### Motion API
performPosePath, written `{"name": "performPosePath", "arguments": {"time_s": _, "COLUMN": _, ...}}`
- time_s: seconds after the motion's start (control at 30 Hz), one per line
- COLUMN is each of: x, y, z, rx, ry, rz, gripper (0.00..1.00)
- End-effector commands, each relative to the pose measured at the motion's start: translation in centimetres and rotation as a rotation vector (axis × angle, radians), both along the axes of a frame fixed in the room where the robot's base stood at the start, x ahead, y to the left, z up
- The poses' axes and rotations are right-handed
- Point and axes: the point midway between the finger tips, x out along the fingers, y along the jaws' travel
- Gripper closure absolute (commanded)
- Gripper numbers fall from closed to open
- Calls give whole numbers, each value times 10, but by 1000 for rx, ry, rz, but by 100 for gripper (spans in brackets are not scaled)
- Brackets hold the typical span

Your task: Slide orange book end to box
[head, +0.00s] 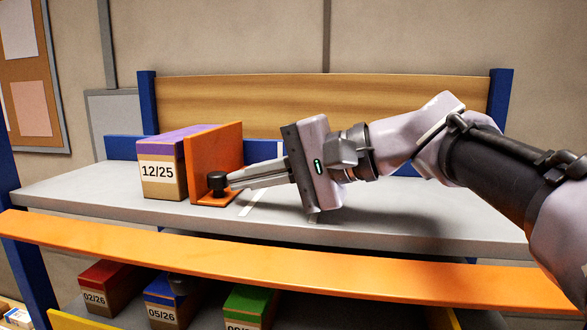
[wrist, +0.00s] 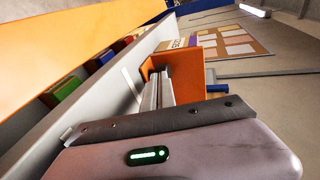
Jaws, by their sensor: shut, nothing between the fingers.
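The orange book end (head: 215,155) stands upright on the grey shelf, its tall plate against or very close to the right side of the box (head: 162,165) labelled 12/25. A black knob (head: 217,182) sits on the book end's foot. My gripper (head: 232,182) is shut and empty, with its fingertips at the knob on the right side; whether they touch it I cannot tell. In the wrist view the shut fingers (wrist: 160,85) point at the book end (wrist: 190,75), which hides most of the box behind it.
The grey shelf (head: 400,225) is clear to the right, with white marks on it. An orange beam (head: 300,262) runs along the front. Red, blue and green boxes (head: 168,300) stand on the lower shelf. A wooden back board (head: 320,105) closes the rear.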

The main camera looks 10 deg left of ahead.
Motion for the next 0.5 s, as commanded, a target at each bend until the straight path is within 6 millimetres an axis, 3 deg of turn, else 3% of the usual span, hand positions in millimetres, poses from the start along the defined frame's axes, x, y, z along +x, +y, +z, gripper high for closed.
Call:
{"name": "performPosePath", "arguments": {"time_s": 0.37, "x": 1, "y": 4, "z": -1, "rx": 0, "ry": 1, "rz": 1, "gripper": 100}}
{"name": "performPosePath", "arguments": {"time_s": 0.5, "x": 1, "y": 15, "z": -2, "rx": 0, "ry": 1, "rz": 3, "gripper": 100}}
